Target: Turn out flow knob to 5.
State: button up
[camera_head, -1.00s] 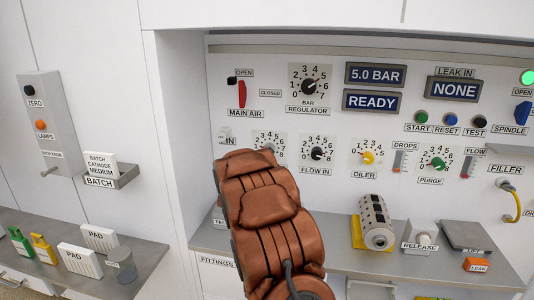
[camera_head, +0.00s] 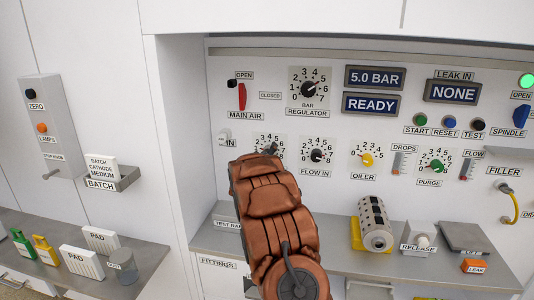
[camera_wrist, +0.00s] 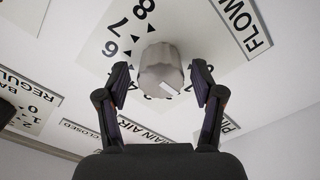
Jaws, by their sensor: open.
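The out flow dial (camera_head: 262,140) is the numbered plate left of the FLOW IN dial in the head view. My gripper (camera_head: 271,150) reaches up to it from below and hides its lower part and its label. In the wrist view the grey round knob (camera_wrist: 160,66) with a white pointer mark stands between the two open fingers of my gripper (camera_wrist: 161,80). One finger is on each side, with small gaps seeming to remain. Digits 6, 7 and 8 show beside it, and a label beginning FLOW is cut off. The number under the pointer is not readable.
The FLOW IN knob (camera_head: 317,156) is close on the right. The regulator knob (camera_head: 308,90) and the red MAIN AIR lever (camera_head: 242,96) are above. A white fitting (camera_head: 225,136) is on the left. A grey shelf (camera_head: 325,265) runs below, with a slotted cylinder (camera_head: 375,224) on it.

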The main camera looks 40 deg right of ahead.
jog(key=c, duration=1.1)
jog(key=shift+c, duration=0.2)
jog(key=shift+f, duration=0.1)
